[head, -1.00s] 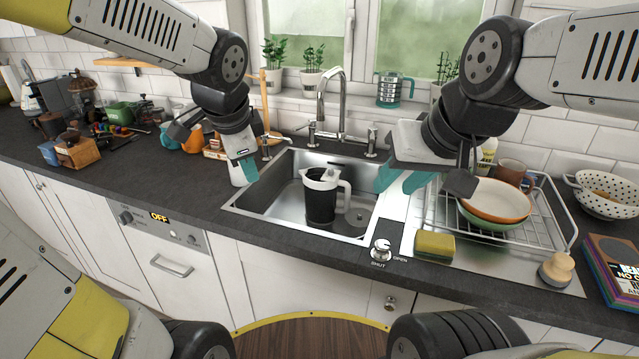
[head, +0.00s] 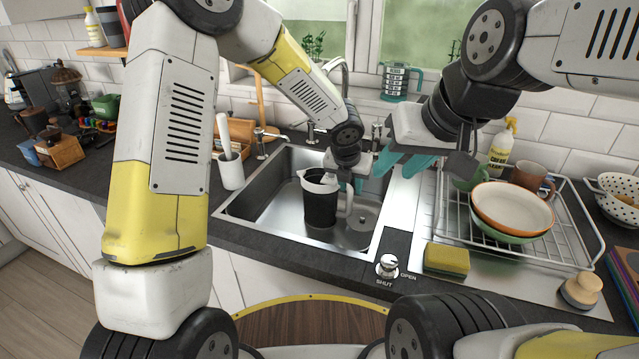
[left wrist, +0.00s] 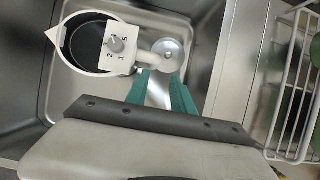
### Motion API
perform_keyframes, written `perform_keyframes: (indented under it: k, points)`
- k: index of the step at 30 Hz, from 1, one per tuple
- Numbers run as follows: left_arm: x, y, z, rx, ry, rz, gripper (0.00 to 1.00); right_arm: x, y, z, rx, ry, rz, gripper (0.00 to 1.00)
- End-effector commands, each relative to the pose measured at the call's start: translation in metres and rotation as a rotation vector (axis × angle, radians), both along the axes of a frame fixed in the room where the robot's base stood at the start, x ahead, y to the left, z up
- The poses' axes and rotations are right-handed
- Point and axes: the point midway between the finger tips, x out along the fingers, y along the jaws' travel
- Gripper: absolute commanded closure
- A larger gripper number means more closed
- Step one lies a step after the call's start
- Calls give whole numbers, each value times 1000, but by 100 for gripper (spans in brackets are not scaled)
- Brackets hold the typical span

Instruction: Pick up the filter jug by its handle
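The filter jug (head: 320,208) stands upright in the sink (head: 270,190), with a dark body, white rim and spout, and a white handle (head: 346,203) toward the right. In the left wrist view, the jug's lid (left wrist: 118,48) carries a numbered dial. My left gripper (head: 357,186) is above the handle, pointing down. In the left wrist view its teal fingers (left wrist: 160,82) are apart, with the handle's top just beyond the tips; I cannot tell whether they touch it. My right gripper (head: 400,168) is open and empty, above the sink's right edge.
The faucet (head: 345,75) rises behind the sink. A dish rack (head: 575,215) with bowls stands on the right, with a sponge (head: 447,259) and a tap knob (head: 387,266) in front. A white pot (head: 231,172) stands left of the sink.

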Motion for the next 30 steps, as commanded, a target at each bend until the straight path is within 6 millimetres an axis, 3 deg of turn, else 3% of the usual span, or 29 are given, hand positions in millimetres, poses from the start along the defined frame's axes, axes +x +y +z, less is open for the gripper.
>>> perform_keyframes:
  k: [8, 24, 30]
  points:
    - [-6, 3, -21, 28, 31, -5, 71, 0, 0, 0, 0, 1, 0, 64]
    - [18, -7, -84, 28, 29, -4, 71, 0, 0, 0, 0, 1, 0, 64]
    - [21, -7, -88, 27, 29, -2, 71, 0, 0, 0, 0, 1, 0, 64]
